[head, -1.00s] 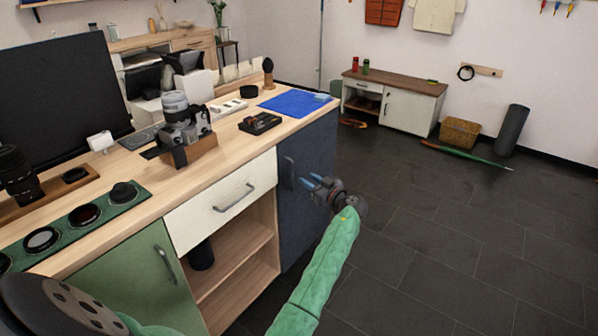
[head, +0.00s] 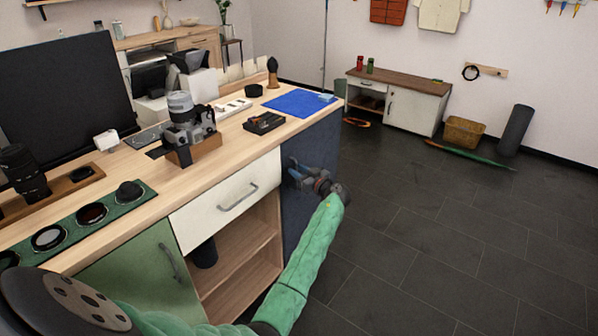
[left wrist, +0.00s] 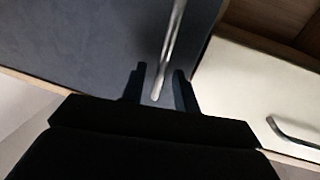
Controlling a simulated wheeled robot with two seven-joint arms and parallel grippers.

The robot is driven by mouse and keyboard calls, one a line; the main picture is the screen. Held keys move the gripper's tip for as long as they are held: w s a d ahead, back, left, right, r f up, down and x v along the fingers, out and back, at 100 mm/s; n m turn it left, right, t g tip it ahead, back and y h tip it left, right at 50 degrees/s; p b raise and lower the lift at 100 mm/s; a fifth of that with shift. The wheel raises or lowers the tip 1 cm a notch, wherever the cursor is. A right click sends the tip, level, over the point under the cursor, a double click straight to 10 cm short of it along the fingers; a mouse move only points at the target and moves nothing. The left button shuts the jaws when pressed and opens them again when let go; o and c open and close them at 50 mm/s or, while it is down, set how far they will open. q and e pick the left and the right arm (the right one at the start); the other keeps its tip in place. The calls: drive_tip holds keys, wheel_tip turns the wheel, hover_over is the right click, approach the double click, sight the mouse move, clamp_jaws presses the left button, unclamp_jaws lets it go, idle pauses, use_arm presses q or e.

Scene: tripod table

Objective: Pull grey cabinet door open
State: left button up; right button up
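The grey cabinet door (head: 318,145) is the dark blue-grey front at the right end of the wooden desk, and it looks closed. It also fills the upper left of the left wrist view (left wrist: 80,45). Its metal bar handle (left wrist: 172,48) lies between the fingertips in the left wrist view. My left gripper (head: 299,177) is at the handle, in front of the door. In the left wrist view the two fingers (left wrist: 158,88) stand apart on either side of the handle's end, with gaps showing. In the head view the gripper hides part of the handle. My right gripper is not in view.
Left of the door are a white drawer (head: 226,200) with a handle, an open shelf (head: 238,262) and a green door (head: 135,275). A camera (head: 185,122) and a blue mat (head: 296,103) are on the desktop. The dark floor right of the door is clear.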

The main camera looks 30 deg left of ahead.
use_arm(q)
clamp_jaws()
drive_tip(key=shift+d, duration=0.15)
